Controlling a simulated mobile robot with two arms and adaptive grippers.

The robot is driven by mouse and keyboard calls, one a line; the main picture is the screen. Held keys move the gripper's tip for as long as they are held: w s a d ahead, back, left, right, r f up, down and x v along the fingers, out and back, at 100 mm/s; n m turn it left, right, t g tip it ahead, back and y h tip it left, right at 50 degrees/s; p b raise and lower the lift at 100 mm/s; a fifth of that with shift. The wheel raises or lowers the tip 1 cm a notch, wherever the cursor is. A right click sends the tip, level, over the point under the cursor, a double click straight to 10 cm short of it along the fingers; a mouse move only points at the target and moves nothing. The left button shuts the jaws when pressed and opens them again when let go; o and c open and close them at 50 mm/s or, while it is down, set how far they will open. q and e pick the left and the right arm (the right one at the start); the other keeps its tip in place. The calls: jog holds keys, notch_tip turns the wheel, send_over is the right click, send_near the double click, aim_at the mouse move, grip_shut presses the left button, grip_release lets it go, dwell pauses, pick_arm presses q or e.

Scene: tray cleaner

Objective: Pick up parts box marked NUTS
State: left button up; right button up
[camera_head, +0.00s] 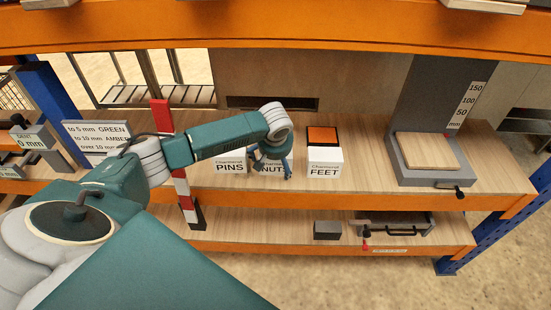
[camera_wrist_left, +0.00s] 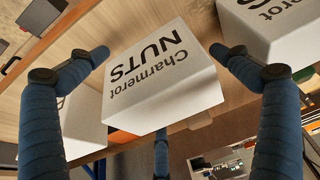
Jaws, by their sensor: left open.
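The white parts box marked NUTS (camera_head: 272,169) stands on the upper wooden shelf between the PINS box and the FEET box. In the head view my left gripper (camera_head: 270,150) hangs over it and hides much of it. In the left wrist view the NUTS box (camera_wrist_left: 160,85) fills the middle, its lettering upside down. The blue fingers of my left gripper (camera_wrist_left: 160,52) are spread open, one to each side of the box and a third below it. I cannot tell whether any finger touches it. My right gripper is out of view.
The PINS box (camera_head: 230,166) and the FEET box (camera_head: 324,162), with an orange top, stand close on either side. A grey-framed wooden plate device (camera_head: 430,178) is at the right. A red-and-white post (camera_head: 163,116) stands left. Bare shelf lies between FEET and the device.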

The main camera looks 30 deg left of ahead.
pick_arm(q)
jog(key=shift+s, duration=0.1)
jog(key=c, duration=1.5)
jog(key=shift+r, duration=0.1)
jog(key=shift+c, duration=0.2)
